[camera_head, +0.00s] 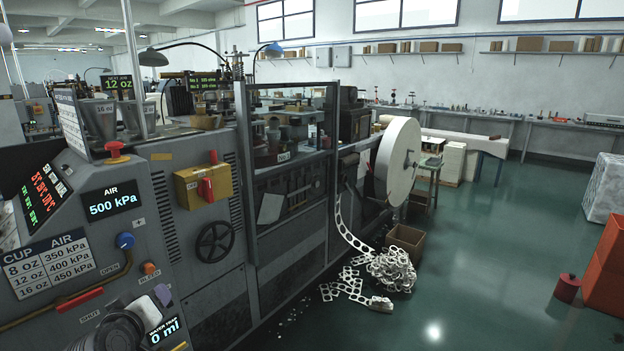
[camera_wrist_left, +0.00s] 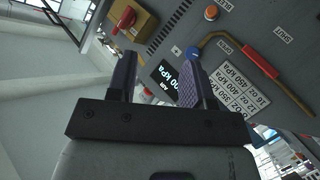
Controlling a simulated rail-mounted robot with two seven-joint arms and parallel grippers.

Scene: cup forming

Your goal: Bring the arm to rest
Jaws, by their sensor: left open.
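My left gripper (camera_head: 150,302) is low at the left in the head view, in front of the machine's control panel (camera_head: 150,210). In the left wrist view its two fingers (camera_wrist_left: 160,72) stand apart with nothing between them. Beyond them are the AIR display (camera_wrist_left: 168,78), reading 500 kPa in the head view (camera_head: 110,203), and the blue knob (camera_wrist_left: 193,53). The gripper looks apart from the panel and partly overlaps the area by the water trap display (camera_head: 163,331), which reads 0 ml. My right gripper is not in view.
The panel carries a red-handled lever (camera_head: 80,298), an orange bleed button (camera_head: 149,268), a yellow switch box (camera_head: 201,186) and a black handwheel (camera_head: 214,242). Scrap strip (camera_head: 392,270) lies on the floor by a cardboard box (camera_head: 405,240).

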